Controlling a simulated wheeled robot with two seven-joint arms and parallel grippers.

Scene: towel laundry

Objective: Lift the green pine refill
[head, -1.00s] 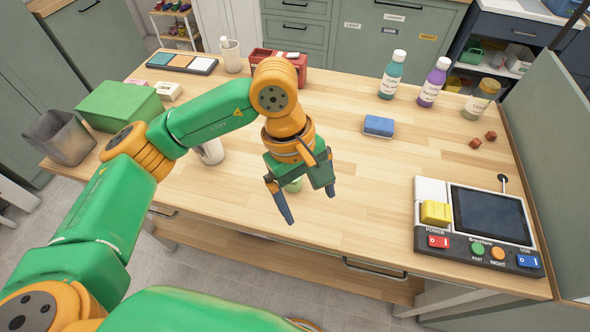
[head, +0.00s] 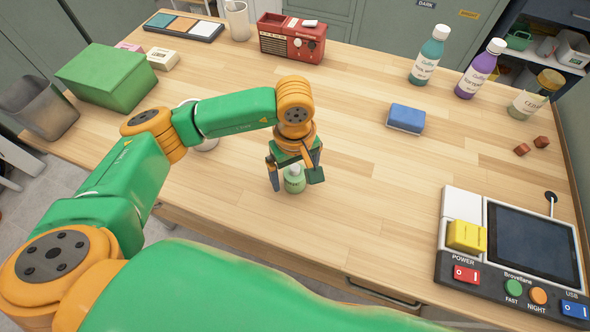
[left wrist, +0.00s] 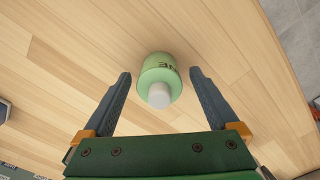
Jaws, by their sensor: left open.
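The green pine refill is a small pale green bottle (head: 294,184) with a whitish cap, standing on the wooden table near its front edge. In the left wrist view the bottle (left wrist: 160,72) shows from above, with part of a dark label; the full word cannot be read. My left gripper (head: 295,181) is open, pointing down over the bottle. In the left wrist view its two fingers (left wrist: 160,82) stand to either side of the bottle's near part, with a gap on both sides. My right gripper is not in view.
A blue sponge-like block (head: 406,118) lies to the right. Teal (head: 427,58) and purple (head: 480,70) bottles stand at the back right. A control panel (head: 460,203) sits at front right, a green box (head: 107,78) at left. The middle of the table is clear.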

